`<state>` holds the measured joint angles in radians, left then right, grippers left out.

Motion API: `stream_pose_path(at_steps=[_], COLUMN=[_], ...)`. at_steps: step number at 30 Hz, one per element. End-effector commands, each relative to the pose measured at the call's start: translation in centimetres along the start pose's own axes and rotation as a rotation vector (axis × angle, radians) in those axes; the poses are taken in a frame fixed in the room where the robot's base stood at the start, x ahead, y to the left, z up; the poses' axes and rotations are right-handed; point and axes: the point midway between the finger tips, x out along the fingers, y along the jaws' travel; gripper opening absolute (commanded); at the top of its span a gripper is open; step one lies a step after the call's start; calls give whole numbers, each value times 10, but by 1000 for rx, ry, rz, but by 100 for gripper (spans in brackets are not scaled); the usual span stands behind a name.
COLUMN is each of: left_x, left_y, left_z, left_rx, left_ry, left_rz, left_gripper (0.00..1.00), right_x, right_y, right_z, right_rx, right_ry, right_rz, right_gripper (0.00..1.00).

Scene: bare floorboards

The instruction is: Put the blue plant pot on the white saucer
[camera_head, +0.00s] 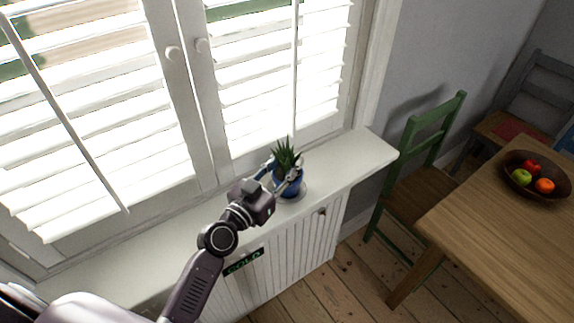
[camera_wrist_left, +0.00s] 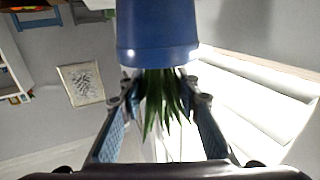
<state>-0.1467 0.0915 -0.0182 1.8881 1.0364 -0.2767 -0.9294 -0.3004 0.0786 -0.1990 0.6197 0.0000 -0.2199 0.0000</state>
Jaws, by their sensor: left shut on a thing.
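The blue plant pot (camera_head: 288,187) with a spiky green plant (camera_head: 285,153) is upright over the white windowsill, near its right end. My left gripper (camera_head: 281,172) is shut on the pot, its fingers at either side near the rim. In the left wrist view, the pot (camera_wrist_left: 157,35) appears upside down, with the leaves hanging between the fingers (camera_wrist_left: 158,88). The white saucer (camera_head: 303,195) shows as a pale rim under and right of the pot, mostly hidden. I cannot tell whether the pot touches it. My right gripper is not in view.
The windowsill (camera_head: 355,157) is clear to the right of the pot. Shuttered windows (camera_head: 280,75) stand close behind it. A green chair (camera_head: 415,180) and a wooden table (camera_head: 500,230) with a fruit bowl (camera_head: 540,187) are at the right.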

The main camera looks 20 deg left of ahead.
Motion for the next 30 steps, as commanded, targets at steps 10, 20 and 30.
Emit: stream_pose_path(at_steps=[10, 20, 30], left_x=[0, 0, -31], left_y=[0, 0, 0], left_z=[2, 2, 4], left_rx=[1, 1, 3], left_ry=[-4, -3, -5], left_rz=[0, 0, 0], left_gripper=[37, 48, 48], right_x=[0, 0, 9], right_y=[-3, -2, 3], right_z=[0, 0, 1], right_rx=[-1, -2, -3], right_ry=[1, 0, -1], right_rz=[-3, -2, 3], right_gripper=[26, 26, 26])
